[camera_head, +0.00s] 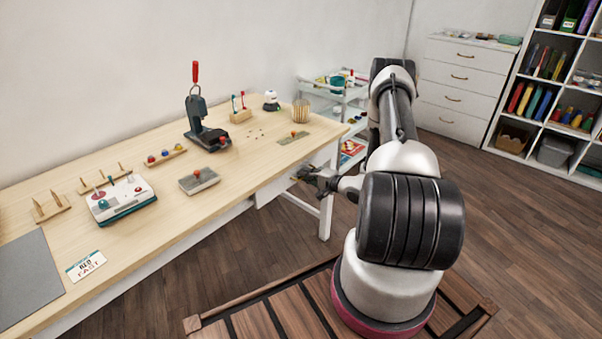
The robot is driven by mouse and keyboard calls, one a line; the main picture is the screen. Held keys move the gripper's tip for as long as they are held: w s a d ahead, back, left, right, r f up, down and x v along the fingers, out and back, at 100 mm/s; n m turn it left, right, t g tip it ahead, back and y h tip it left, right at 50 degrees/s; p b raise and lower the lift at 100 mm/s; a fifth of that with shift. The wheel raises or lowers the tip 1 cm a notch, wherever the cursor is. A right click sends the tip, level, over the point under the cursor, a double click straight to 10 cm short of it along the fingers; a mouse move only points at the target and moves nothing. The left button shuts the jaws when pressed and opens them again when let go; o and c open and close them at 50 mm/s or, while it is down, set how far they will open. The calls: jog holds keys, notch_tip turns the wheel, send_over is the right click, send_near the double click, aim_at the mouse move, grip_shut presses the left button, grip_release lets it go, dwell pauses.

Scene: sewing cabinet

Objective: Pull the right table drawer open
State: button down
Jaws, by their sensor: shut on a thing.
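The wooden-topped table (150,213) runs along the wall from lower left to the middle. A white drawer (267,192) shows below the tabletop near its right end, beside the white table leg. My gripper (303,175) is at this end of the table, just below the top's edge and beside the drawer. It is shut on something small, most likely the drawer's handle. The handle itself is hidden by the dark fingers. How far the drawer stands out cannot be told clearly.
On the table stand a dark press with a red handle (196,72), a white-and-teal device (121,201) and a grey block (199,180). A white cart (336,92) stands behind the table's right end. A chest of drawers (463,78) is farther back. The wooden floor at right is clear.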

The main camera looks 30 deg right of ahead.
jog(key=f+v, duration=0.3)
jog(key=v, duration=1.1)
jog(key=s+f+v, duration=0.1)
jog(key=f+v, duration=0.2)
jog(key=v, duration=1.1)
jog(key=shift+s+d, duration=0.25)
jog(key=shift+s, duration=0.25)
jog(key=c, duration=1.9)
grip_release()
jog(key=shift+o, duration=0.2)
jog(key=v, duration=1.2)
